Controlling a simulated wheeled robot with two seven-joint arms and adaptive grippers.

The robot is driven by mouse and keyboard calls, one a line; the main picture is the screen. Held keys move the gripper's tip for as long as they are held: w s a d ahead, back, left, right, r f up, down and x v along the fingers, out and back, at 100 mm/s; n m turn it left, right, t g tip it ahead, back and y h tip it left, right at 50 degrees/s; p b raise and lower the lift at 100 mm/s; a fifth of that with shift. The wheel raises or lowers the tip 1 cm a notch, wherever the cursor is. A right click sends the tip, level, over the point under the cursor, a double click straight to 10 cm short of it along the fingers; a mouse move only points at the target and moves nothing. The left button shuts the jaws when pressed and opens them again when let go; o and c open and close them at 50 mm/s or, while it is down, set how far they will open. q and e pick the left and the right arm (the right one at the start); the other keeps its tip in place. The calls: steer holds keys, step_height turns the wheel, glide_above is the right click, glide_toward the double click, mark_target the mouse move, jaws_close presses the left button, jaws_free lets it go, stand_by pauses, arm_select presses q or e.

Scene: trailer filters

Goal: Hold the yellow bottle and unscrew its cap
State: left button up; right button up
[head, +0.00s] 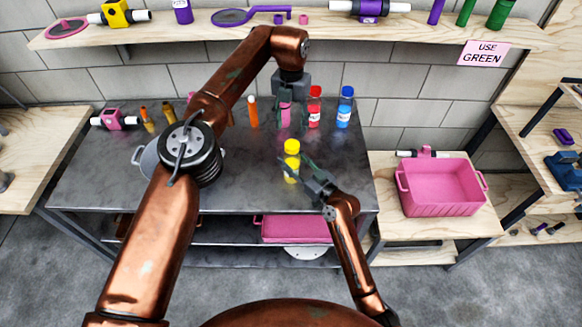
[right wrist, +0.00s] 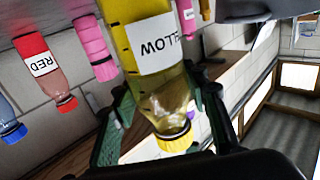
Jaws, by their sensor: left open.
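The yellow bottle (head: 291,163) with its yellow cap (head: 291,146) on top stands upright near the right part of the dark metal table. My right gripper (head: 301,170) reaches it from the lower right. In the right wrist view, which is upside down, its two green fingers lie on both sides of the yellow bottle (right wrist: 160,80), shut on it. The cap (right wrist: 175,139) shows there, clear of the fingers. My left gripper (head: 291,100) is open and empty, pointing down, behind and above the yellow bottle, in front of a pink bottle (head: 285,111).
A red bottle (head: 314,108) and a blue bottle (head: 345,108) stand behind on the table (head: 240,180). An orange bottle (head: 253,112) stands left of them. A pink bin (head: 440,205) sits on the wooden table at right. A shelf (head: 230,38) runs above.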

steer(key=o, duration=0.5)
steer(key=shift+o, duration=0.2)
steer(key=shift+d, duration=0.1)
